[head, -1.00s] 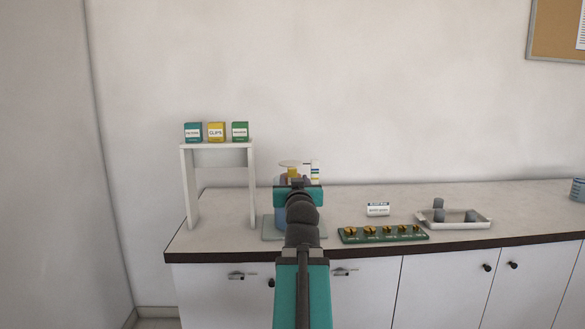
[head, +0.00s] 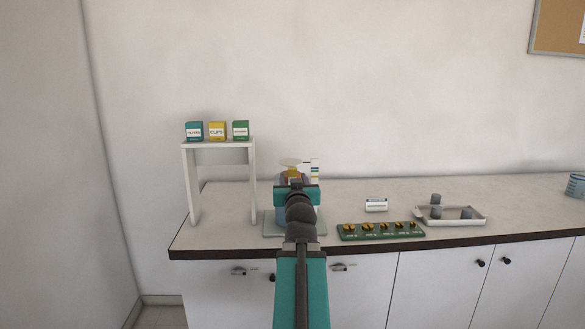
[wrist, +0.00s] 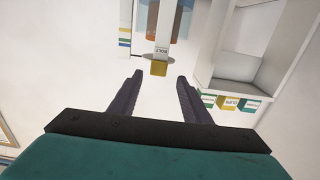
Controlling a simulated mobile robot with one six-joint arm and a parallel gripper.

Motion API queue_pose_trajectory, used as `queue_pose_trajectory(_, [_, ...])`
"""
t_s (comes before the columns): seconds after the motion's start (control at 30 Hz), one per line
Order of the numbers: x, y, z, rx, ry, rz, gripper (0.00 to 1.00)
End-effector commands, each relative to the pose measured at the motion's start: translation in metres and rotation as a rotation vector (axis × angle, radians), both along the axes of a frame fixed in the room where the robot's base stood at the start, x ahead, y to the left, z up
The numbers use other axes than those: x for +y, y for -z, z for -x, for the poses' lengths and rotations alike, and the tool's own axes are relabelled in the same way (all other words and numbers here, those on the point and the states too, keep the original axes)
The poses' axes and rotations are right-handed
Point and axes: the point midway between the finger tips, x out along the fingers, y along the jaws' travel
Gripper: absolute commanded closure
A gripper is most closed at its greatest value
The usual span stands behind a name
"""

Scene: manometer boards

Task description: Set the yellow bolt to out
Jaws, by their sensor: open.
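The yellow bolt end (wrist: 158,69) shows in the wrist view on a pale bar marked BOLT, just beyond and between my fingertips. My gripper (wrist: 158,80) is open, with one dark finger on each side of the bolt's line and nothing between them. In the head view a yellow part (head: 293,173) shows just above my gripper (head: 297,187), under a pale disc, on a blue-grey device that my arm mostly hides. I cannot tell the bolt's setting from these views.
A white stand (head: 188,190) with three small boxes is left of the device. To the right are a green board (head: 382,236) with several yellow pieces, a small sign (head: 376,205) and a white tray (head: 480,216) with grey pieces.

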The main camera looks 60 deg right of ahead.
Motion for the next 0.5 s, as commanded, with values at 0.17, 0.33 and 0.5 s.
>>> queue_pose_trajectory(0.17, [-0.0022,-0.0037,-0.0031,0.001,-0.005,0.001,0.56])
queue_pose_trajectory(0.33, [-0.0044,-0.0038,-0.0055,0.0,-0.009,0.002,0.56])
queue_pose_trajectory(0.5, [-0.0063,-0.0038,-0.0076,0.0,-0.011,0.001,0.56])
